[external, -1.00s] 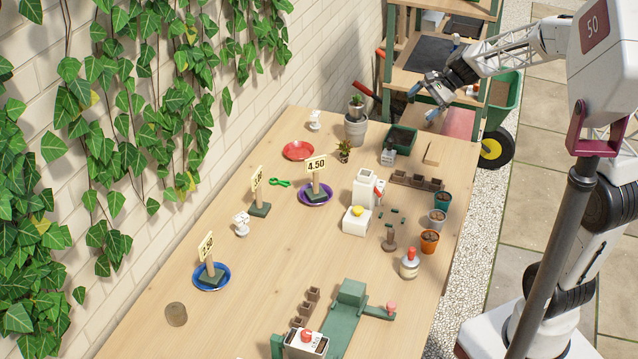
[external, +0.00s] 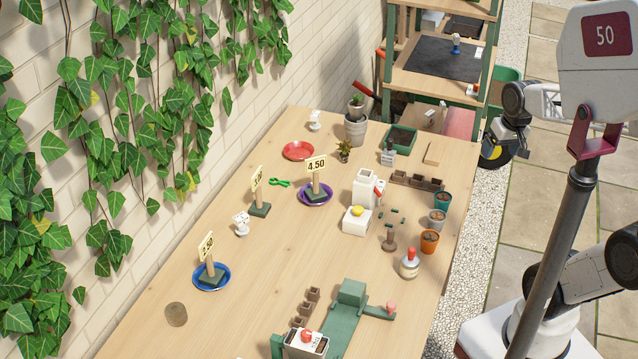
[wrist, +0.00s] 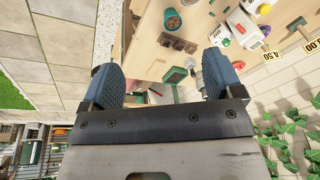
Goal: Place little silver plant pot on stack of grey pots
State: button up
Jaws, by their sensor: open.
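The little silver plant pot (external: 437,219) stands upright near the table's right edge, between a teal pot (external: 443,200) and an orange pot (external: 429,241). My gripper (external: 518,148) is beyond the table's right edge, away from both. In the wrist view its two blue fingers (wrist: 162,78) are wide apart with nothing between them. The teal pot (wrist: 172,20) also shows at the top of the wrist view.
A dark green tray (external: 401,139) and brown seedling pots (external: 416,181) lie between the stack and the pot row. A white scale-like box (external: 367,188), a glue-like bottle (external: 409,264) and price signs (external: 316,168) stand nearby. A shelf (external: 445,60) rises behind the table.

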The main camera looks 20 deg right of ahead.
jog(key=shift+s+d+f+n+h, duration=0.15)
jog(key=shift+s+d+n+h, duration=0.15)
jog(key=shift+s, duration=0.45)
jog(key=shift+s+d+f+n+h, duration=0.2)
jog(key=shift+s+d+n, duration=0.15)
jog(key=shift+s, duration=0.4)
